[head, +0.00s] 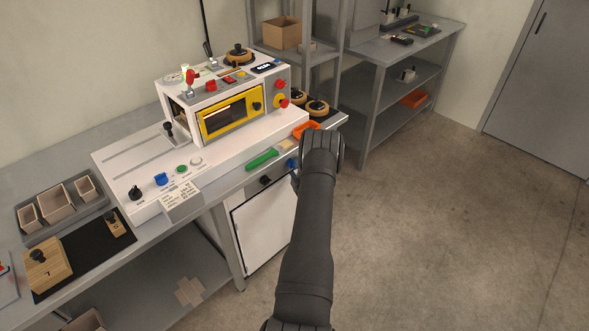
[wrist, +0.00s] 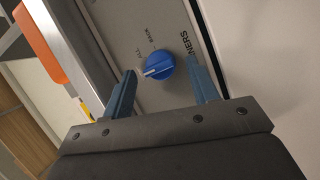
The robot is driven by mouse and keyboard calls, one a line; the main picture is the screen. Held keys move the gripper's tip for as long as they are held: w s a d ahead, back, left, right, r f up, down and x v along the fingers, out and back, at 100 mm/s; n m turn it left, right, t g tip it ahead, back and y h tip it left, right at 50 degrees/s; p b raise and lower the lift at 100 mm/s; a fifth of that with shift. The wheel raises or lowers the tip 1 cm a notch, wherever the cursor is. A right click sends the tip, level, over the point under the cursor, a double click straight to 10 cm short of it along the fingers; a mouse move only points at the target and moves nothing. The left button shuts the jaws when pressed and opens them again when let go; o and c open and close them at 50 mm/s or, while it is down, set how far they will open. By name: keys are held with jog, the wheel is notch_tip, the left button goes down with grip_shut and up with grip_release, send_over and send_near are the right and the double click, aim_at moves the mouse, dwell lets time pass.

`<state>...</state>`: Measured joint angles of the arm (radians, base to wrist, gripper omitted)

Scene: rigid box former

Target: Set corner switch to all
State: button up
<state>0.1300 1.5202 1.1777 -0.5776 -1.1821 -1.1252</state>
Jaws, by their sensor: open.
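The corner switch is a blue round knob (wrist: 159,66) in the wrist view, on a grey panel with a label ending in "NERS". The words "ALL" and "BACK" are printed to its left and upper left. Its white pointer mark aims left and slightly down, a little below the word "ALL". My gripper (wrist: 161,68) is open, with one blue finger on each side of the knob; I cannot tell whether either touches it. In the head view the blue knob (head: 292,163) shows on the bench front, and my arm hides most of the gripper.
A black knob (head: 265,181) is left of the switch on the same front. The box former (head: 229,110) stands on the bench behind. Open floor lies to the right.

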jog(key=shift+w+a, duration=0.2)
jog(key=shift+w, duration=0.15)
jog(key=shift+c, duration=0.2)
jog(key=c, duration=0.9)
jog(key=shift+m, duration=0.3)
jog(key=m+g, duration=0.1)
jog(key=m, duration=0.2)
jog(key=shift+r+m+g, duration=0.2)
jog(key=shift+m+g, duration=0.1)
jog(key=shift+g, duration=0.1)
jog(key=shift+m+g, duration=0.8)
jog(key=shift+m, duration=0.6)
